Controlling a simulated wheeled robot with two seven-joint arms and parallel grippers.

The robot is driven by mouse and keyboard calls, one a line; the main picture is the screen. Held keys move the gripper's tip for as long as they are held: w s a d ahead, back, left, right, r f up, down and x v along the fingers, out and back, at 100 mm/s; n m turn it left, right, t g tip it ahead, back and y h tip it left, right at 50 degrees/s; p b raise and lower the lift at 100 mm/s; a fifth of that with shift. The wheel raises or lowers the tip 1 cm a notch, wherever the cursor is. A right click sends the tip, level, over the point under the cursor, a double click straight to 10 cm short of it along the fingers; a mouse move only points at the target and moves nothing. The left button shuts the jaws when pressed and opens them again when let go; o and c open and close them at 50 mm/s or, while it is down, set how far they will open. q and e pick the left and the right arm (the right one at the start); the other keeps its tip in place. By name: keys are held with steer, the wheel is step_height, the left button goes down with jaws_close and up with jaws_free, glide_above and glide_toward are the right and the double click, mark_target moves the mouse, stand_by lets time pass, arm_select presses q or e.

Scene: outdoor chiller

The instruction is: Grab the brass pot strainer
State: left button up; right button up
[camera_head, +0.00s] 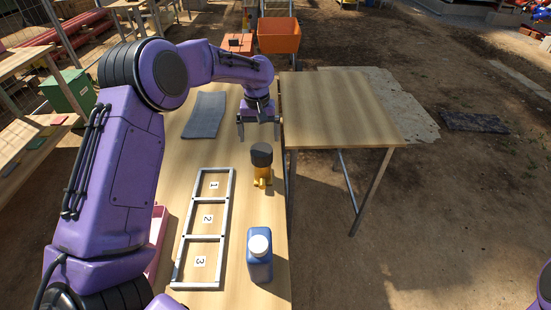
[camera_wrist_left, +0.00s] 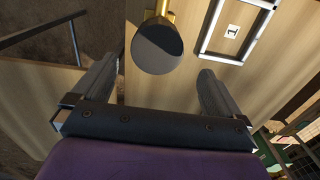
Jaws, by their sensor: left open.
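The brass pot strainer (camera_head: 262,176) stands upright on the wooden table, with a dark round top and a brass lower body. My left gripper (camera_head: 259,133) is open and empty. In the head view it is just beyond the strainer, on the far side, and apart from it. In the left wrist view both fingers (camera_wrist_left: 158,88) are spread wide. At the right edge only a bit of my right arm shows; its gripper is out of view.
A grey frame (camera_head: 222,238) with slots numbered 1, 2 and 3 lies left of the strainer. A blue bottle (camera_head: 260,265) with a white cap stands nearer. A grey cloth (camera_head: 205,115) lies at the far left. A second table (camera_head: 335,105) adjoins at the right, bare on top.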

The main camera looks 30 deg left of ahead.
mark_target(262, 149)
arm_select(q)
steer(key=shift+w+f, duration=0.15)
steer(key=shift+w, duration=0.1)
steer(key=f, duration=0.1)
steer(key=s+f, duration=0.1)
steer(key=f, duration=0.1)
steer(key=shift+s+f, duration=0.2)
steer(key=f, duration=0.1)
steer(key=f+p, duration=0.1)
steer(key=f, duration=0.1)
steer(key=w+f+p, duration=0.1)
steer(key=f, duration=0.1)
steer(key=shift+d+f, duration=0.25)
steer(key=shift+d, duration=0.05)
steer(key=shift+s+a+f, duration=0.1)
steer(key=shift+f, duration=0.3)
jaws_close()
steer(key=shift+r, duration=0.1)
arm_select(e)
step_height(262, 149, up, 2)
steer(key=shift+r, duration=0.1)
